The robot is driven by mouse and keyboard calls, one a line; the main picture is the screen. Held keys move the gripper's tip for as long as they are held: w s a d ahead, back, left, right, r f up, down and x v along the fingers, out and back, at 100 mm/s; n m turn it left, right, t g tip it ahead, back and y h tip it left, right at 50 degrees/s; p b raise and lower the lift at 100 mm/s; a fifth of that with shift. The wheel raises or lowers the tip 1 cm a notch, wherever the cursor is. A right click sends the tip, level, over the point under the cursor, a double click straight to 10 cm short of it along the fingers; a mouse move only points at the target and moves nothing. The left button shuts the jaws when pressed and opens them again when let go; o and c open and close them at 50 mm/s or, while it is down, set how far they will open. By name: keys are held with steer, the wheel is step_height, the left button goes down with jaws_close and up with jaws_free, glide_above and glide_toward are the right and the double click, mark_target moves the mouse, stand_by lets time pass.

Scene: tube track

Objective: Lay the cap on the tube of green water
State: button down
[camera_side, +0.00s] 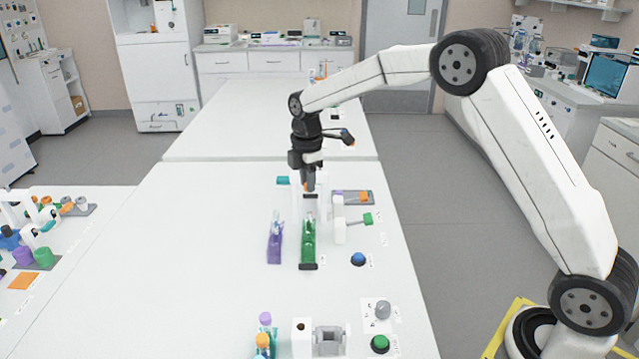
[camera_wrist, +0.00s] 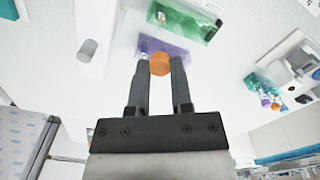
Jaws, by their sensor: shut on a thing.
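My gripper (camera_side: 308,186) is shut on an orange cap (camera_wrist: 160,64), which sits between the fingertips in the wrist view. In the side view only a small bit of orange shows at the fingertips. The cap appears clear of both tubes.
A white fixture with a green knob (camera_side: 368,219) stands close to the right of the green tube. A blue knob (camera_side: 358,259) is at the front right. Tubes with purple and orange caps (camera_side: 264,342) stand at the near edge. The table's left side is clear.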

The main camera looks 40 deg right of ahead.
mark_target(308, 210)
steer(key=shift+f, duration=0.35)
steer(key=shift+f, duration=2.15)
steer(key=shift+f, duration=0.15)
steer(key=shift+c, duration=2.2)
jaws_free()
steer(key=shift+r, duration=3.95)
